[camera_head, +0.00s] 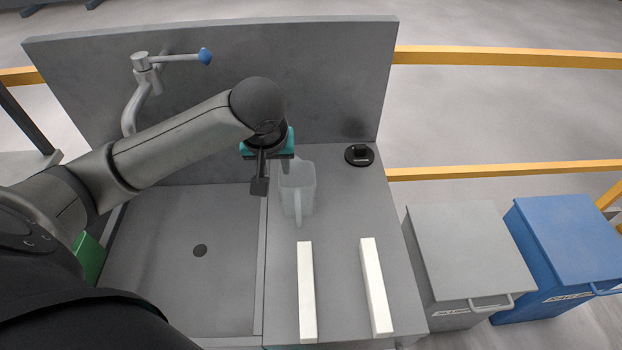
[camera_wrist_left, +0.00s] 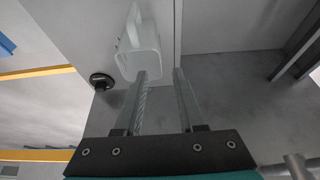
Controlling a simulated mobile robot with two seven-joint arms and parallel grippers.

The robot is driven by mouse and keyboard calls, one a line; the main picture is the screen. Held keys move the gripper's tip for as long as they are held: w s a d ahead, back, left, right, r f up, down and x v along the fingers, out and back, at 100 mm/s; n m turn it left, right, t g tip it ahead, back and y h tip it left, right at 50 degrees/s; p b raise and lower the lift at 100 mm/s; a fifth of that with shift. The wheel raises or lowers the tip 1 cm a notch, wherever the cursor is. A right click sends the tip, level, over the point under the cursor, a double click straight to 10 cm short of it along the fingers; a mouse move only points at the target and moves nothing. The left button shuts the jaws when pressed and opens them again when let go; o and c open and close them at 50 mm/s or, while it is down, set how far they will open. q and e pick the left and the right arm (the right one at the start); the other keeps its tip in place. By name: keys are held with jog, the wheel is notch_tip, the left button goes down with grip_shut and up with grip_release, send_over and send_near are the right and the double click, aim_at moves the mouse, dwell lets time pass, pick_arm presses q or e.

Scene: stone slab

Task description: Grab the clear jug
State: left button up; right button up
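The clear jug (camera_head: 299,190) stands upright on the grey counter, just right of the sink, in the head view. It looks whitish and see-through, and its handle faces the front. My left gripper (camera_head: 266,182) is just left of the jug, above the sink's right edge. In the left wrist view the jug (camera_wrist_left: 142,45) is beyond the tip of the left-hand finger, not between the fingers. The fingers of my left gripper (camera_wrist_left: 161,73) are apart with nothing between them. I cannot tell whether a finger touches the jug. My right gripper does not show.
Two white bars (camera_head: 306,290) (camera_head: 375,285) lie on the counter in front of the jug. A round black object (camera_head: 359,155) sits behind right. The sink (camera_head: 180,270), tap (camera_head: 145,80) and back panel (camera_head: 330,70) are near. Grey (camera_head: 462,250) and blue bins (camera_head: 570,240) stand right.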

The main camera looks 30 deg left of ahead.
pick_arm(q)
jog(key=b, duration=0.1)
send_over(280, 188)
jog(key=s, duration=0.2)
notch_tip(280, 188, down, 5)
jog(key=f, duration=0.2)
jog(key=w+f+b, duration=0.1)
jog(key=shift+w+d+f, duration=0.1)
jog(key=shift+w+f, duration=0.05)
jog(key=shift+f, duration=0.2)
jog(key=shift+w+f, duration=0.15)
jog(key=shift+f, duration=0.2)
jog(key=b+x, duration=0.1)
jog(key=x, duration=0.4)
jog(key=shift+w+r, duration=0.1)
jog(key=shift+w, duration=0.05)
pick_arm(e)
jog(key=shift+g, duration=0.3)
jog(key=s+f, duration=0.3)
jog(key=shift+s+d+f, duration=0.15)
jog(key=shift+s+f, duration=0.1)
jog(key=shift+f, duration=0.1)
